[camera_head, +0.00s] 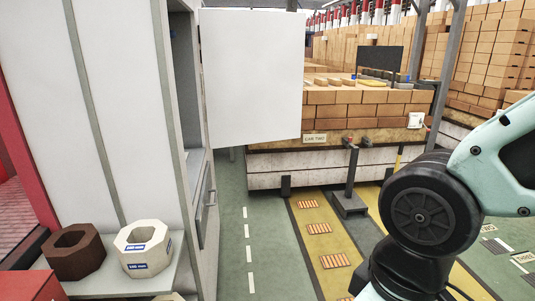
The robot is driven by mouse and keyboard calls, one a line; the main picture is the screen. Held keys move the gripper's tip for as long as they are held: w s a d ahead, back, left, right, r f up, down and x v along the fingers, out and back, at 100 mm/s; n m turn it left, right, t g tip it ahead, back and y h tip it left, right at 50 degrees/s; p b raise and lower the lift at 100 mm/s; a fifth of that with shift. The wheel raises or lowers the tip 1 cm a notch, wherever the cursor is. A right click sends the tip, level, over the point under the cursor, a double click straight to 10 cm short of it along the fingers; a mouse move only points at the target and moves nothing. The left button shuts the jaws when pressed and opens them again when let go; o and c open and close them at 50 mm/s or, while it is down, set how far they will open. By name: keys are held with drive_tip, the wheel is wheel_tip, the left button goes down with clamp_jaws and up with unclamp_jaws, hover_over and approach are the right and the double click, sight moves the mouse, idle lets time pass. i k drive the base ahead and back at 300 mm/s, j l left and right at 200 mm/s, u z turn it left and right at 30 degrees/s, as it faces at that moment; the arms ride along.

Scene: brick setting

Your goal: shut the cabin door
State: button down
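The cabin (125,110) is the tall pale cabinet on the left. Its door (253,75) appears to be the plain white panel that stands out to the right of the cabin's front edge, and it stands open. The dark gap of the opening (188,80) shows to its left. My arm comes in from the right edge, well apart from the door. My gripper is not visible in this view.
A brick-laden kiln car (350,110) stands behind the door. A post (351,170) stands before it. A lower panel with a handle (207,205) is under the opening. Brown (75,251) and white (143,247) octagonal blocks sit on a left shelf. The green floor (255,225) is clear.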

sight(252, 61)
drive_tip(key=i+l+z, duration=0.15)
drive_tip(key=i+z, duration=0.15)
drive_tip(key=i, duration=0.7)
drive_tip(key=i+z, duration=0.35)
drive_tip(key=i, duration=0.6)
drive_tip(key=i+l+u, duration=0.1)
drive_tip(key=i+u, duration=0.25)
drive_tip(key=i, duration=1.85)
